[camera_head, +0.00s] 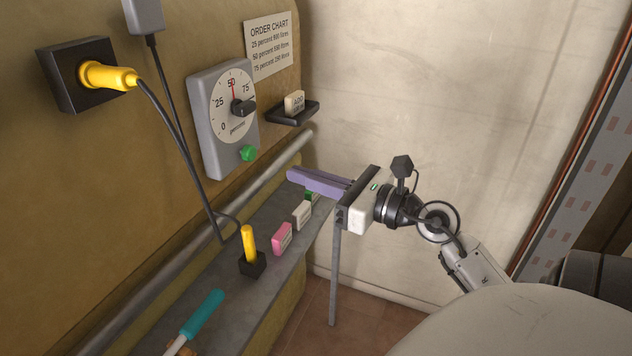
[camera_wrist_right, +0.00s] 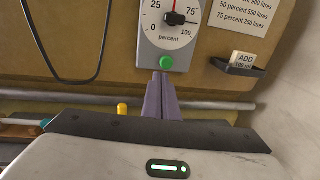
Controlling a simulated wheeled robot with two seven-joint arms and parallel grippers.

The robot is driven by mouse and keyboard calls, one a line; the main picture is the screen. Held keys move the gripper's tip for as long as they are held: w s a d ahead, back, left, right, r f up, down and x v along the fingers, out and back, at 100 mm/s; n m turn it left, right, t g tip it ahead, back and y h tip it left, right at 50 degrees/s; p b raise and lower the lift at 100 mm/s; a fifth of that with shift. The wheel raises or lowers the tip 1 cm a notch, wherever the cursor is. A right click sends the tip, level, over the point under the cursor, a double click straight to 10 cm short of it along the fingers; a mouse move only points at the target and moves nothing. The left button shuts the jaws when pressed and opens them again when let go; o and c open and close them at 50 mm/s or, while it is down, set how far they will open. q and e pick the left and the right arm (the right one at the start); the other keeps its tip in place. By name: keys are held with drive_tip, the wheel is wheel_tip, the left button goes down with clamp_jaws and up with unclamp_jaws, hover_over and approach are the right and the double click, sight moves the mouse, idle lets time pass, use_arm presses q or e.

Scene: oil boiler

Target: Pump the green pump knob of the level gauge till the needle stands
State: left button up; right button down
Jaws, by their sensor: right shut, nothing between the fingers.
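The level gauge (camera_head: 207,115) is a grey box on the ochre wall with a round white percent dial. Its thin red needle (camera_head: 233,88) points up at about 50; a black pointer (camera_head: 243,107) sits to the right of the dial's middle. The green pump knob (camera_head: 248,153) is at the gauge's lower right; the right wrist view shows it (camera_wrist_right: 166,62) just beyond my fingertips. My right gripper (camera_head: 292,175), with purple fingers, is shut and empty, to the right of and below the knob in the head view, apart from it. My left gripper is not in view.
A pipe (camera_head: 240,192) runs below the gauge. A black shelf (camera_head: 295,114) holds an ADD block (camera_head: 294,101). A cable hangs at left.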

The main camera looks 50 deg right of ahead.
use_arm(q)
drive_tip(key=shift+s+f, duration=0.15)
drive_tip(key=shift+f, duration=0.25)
use_arm(e)
drive_tip(key=shift+v, duration=1.1)
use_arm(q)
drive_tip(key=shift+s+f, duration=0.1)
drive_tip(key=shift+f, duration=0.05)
